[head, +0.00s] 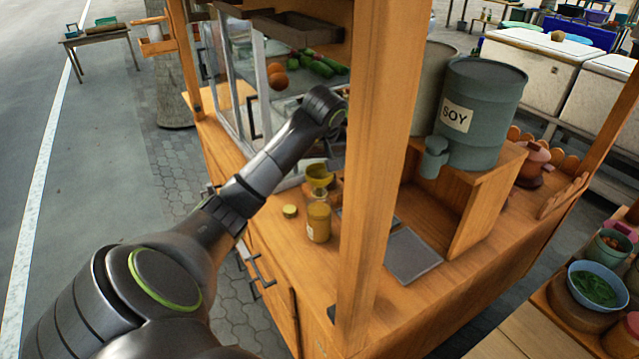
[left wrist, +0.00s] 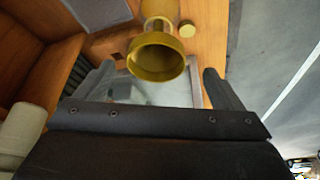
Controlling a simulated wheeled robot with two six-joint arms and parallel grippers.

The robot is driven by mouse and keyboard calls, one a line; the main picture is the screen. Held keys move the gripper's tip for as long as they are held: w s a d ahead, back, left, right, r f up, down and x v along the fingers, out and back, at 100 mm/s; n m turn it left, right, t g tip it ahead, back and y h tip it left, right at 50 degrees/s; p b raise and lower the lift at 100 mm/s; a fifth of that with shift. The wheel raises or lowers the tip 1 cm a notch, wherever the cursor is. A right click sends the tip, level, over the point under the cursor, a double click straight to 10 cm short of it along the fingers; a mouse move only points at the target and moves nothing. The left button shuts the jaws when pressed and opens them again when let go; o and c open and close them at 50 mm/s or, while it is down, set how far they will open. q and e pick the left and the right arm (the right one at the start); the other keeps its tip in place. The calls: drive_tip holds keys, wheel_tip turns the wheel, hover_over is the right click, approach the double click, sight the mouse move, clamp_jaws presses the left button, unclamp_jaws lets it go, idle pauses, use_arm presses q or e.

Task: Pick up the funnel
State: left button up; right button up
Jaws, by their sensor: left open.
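My left gripper (head: 336,158) is right by the funnel from above and behind. Its fingers (left wrist: 155,78) are open, with a gap showing on both sides of the funnel. What the funnel's lower end rests on is hard to make out. My right gripper is out of view.
A small round lid (head: 290,211) lies left of the jar. A wooden post (head: 366,170) stands close on the right. A grey tray (head: 411,255) and a green SOY barrel (head: 481,112) are farther right. A glass case (head: 235,80) stands behind my arm.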

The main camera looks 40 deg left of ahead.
sight(320, 171)
use_arm(q)
drive_tip(key=p+x, duration=0.2)
drive_tip(key=x, duration=0.1)
drive_tip(key=shift+w+f, duration=0.15)
drive_tip(key=shift+w, duration=0.15)
drive_tip(key=shift+w+a+f, duration=0.1)
drive_tip(key=shift+f, duration=0.3)
drive_tip(key=c, duration=1)
drive_tip(key=shift+c, duration=0.2)
